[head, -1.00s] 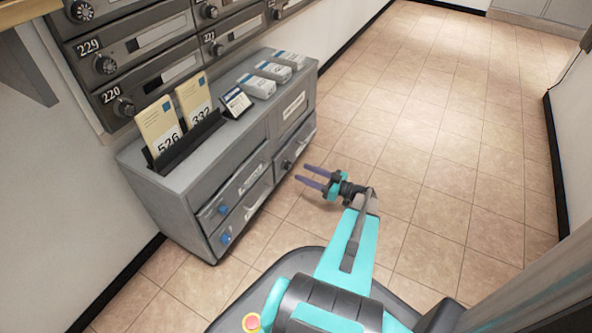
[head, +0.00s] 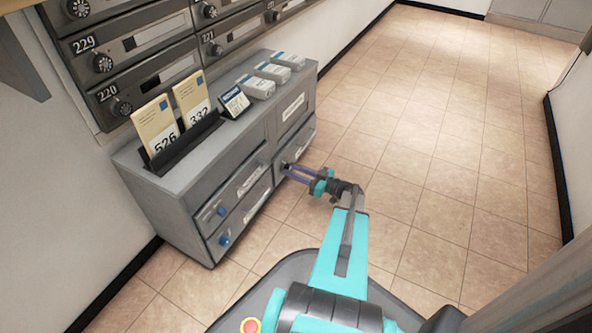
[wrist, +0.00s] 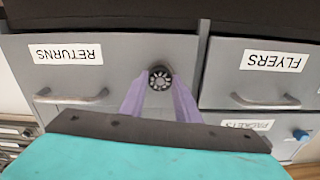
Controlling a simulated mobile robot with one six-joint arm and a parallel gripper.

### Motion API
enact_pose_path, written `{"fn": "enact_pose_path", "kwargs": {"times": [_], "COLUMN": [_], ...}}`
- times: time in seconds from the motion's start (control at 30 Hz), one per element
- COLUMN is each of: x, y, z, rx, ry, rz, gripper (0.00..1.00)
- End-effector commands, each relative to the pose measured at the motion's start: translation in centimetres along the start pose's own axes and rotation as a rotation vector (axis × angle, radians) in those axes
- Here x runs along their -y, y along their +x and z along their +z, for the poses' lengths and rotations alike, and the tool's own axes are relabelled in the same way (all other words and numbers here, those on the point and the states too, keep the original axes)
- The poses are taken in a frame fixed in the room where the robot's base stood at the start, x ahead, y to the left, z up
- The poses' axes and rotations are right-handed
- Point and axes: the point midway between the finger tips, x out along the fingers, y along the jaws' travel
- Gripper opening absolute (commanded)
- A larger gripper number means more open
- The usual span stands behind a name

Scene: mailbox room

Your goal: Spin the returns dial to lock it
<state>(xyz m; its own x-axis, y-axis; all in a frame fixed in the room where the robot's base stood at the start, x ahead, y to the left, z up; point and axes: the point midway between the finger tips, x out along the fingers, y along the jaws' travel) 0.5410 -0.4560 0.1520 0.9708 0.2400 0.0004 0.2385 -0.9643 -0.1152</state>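The returns dial (wrist: 160,78) is a small round black knob with light markings, on the grey drawer labelled RETURNS (wrist: 120,80); the wrist view shows it upside down. In the head view this drawer (head: 302,147) is at the lower right of the cabinet and looks closed. My gripper (wrist: 161,84) has two purple fingers, one on each side of the dial, with a gap between them. I cannot tell whether they touch it. In the head view my gripper (head: 286,170) reaches the drawer front, and its fingers mostly hide the dial.
The FLYERS drawer (wrist: 270,85) is beside it, with a bar handle. Blue knobs (head: 224,240) sit on the left drawers. Number cards (head: 155,125) and small boxes (head: 272,72) stand on the cabinet top (head: 150,185). Mailboxes are behind. The tiled floor (head: 440,130) at right is clear.

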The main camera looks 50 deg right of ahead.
Motion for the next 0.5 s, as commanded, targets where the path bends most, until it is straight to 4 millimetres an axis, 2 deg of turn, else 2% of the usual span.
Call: {"fn": "enact_pose_path", "kwargs": {"times": [0.03,0.1,0.13,0.17,0.23,0.5], "x": [0.0,-0.1,-0.1,-1.6,-0.8,-0.5], "y": [0.0,0.0,0.0,-0.2,-0.2,-0.2], "z": [0.0,0.0,0.0,0.0,-0.1,-0.1], "rx": [0.000,0.000,0.000,0.000,0.000,-0.002], "ry": [0.000,0.000,0.000,-0.001,0.001,0.044], "rz": [0.002,0.002,0.002,0.002,0.007,0.012], "gripper": [0.19,0.07,0.07,0.07,0.07,0.07]}}
